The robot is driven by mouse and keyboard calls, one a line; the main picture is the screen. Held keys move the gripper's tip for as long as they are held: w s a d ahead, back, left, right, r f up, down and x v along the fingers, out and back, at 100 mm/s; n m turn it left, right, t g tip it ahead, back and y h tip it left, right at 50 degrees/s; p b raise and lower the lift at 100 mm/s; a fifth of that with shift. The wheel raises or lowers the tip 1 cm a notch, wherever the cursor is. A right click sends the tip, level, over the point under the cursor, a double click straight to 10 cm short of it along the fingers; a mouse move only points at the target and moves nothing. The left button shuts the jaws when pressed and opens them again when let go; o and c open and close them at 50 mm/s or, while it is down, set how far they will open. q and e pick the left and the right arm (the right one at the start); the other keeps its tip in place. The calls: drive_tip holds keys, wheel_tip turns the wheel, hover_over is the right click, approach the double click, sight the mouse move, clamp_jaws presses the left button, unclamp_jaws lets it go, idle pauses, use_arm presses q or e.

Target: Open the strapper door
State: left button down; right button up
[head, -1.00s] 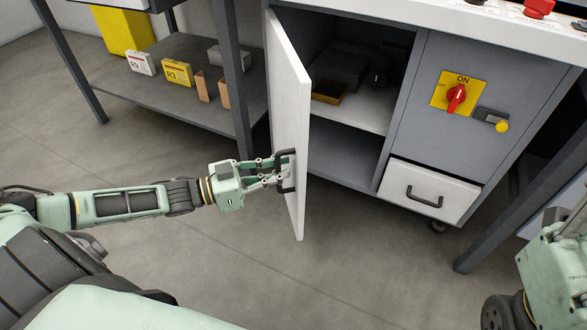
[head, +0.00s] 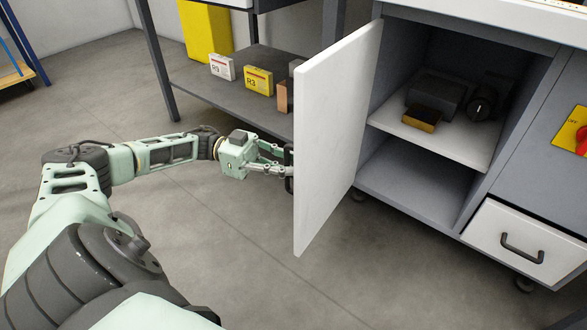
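The strapper door (head: 335,125) is a white panel standing wide open on the left side of the grey cabinet (head: 510,190). Its dark handle (head: 289,168) is on the face turned away to the left and is partly hidden behind the door's edge. My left gripper (head: 283,170) is at the handle, with its fingers reaching around it. The fingertips are partly hidden, and I cannot tell whether they are closed on the handle. My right gripper is not in view.
Inside the cabinet, a shelf (head: 470,145) holds a brown-yellow block (head: 422,118) and dark parts. A closed drawer (head: 525,243) is at the lower right. The floor at front is clear.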

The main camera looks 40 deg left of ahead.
use_arm(q)
drive_tip(key=shift+a, duration=0.2)
drive_tip(key=c, duration=1.8)
unclamp_jaws()
drive_tip(key=shift+v, duration=6.05)
drive_tip(key=shift+s, duration=0.15)
